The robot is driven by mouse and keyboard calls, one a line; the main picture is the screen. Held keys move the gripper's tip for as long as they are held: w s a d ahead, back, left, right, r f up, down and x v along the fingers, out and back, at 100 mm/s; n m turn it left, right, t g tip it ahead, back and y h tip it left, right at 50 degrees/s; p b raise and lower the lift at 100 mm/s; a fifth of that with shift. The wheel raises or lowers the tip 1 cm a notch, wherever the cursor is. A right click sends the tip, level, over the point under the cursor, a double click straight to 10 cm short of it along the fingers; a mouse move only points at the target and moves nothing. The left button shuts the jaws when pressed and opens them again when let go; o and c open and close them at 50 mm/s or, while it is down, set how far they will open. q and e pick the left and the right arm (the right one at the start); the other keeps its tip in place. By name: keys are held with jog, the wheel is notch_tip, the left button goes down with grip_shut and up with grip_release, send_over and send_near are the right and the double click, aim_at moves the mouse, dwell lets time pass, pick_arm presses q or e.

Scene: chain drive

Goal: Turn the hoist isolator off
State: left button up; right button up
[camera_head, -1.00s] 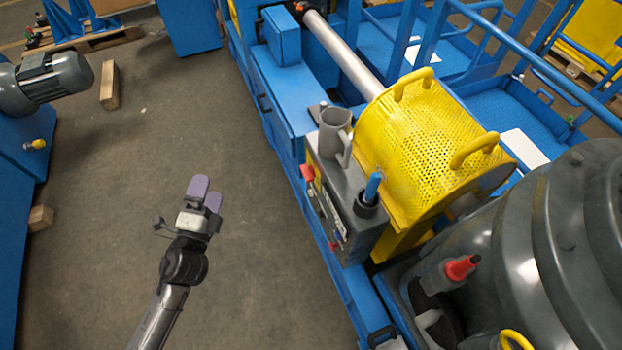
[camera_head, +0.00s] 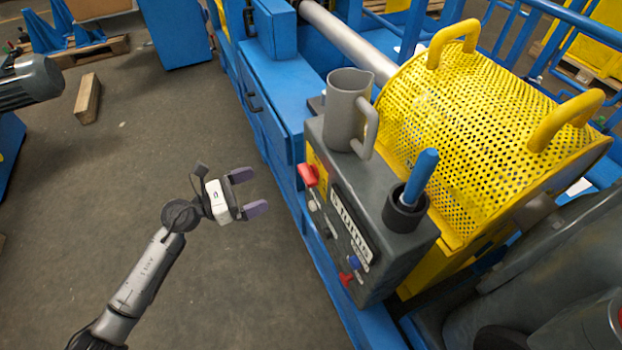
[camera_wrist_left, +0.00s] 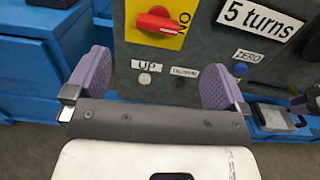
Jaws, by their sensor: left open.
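The isolator is a red rotary handle on a yellow plate, on the left part of the grey control box (camera_head: 385,185). The red handle (camera_head: 308,174) shows from the side in the head view. In the left wrist view the red handle (camera_wrist_left: 157,22) lies roughly crosswise, with an ON label to its right; the plate's top is cut off. My left gripper (camera_head: 248,192) is open and empty, in the air left of the box and apart from it. In the left wrist view its purple fingers (camera_wrist_left: 157,82) stand apart below the handle.
The panel also carries a "5 turns" label (camera_wrist_left: 261,22), a blue button (camera_wrist_left: 240,69) and a white UP button (camera_wrist_left: 144,79). A yellow perforated guard (camera_head: 480,130) is behind.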

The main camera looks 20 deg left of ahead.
aim_at(302, 175)
pick_arm(q)
jog(key=b+x, duration=0.1)
jog(key=x, duration=0.3)
jog(key=b+x, duration=0.1)
jog(key=x, duration=0.4)
jog(key=f+b+x, duration=0.1)
jog(key=x, duration=0.4)
jog(key=shift+b, duration=0.3)
jog(key=shift+c, duration=0.3)
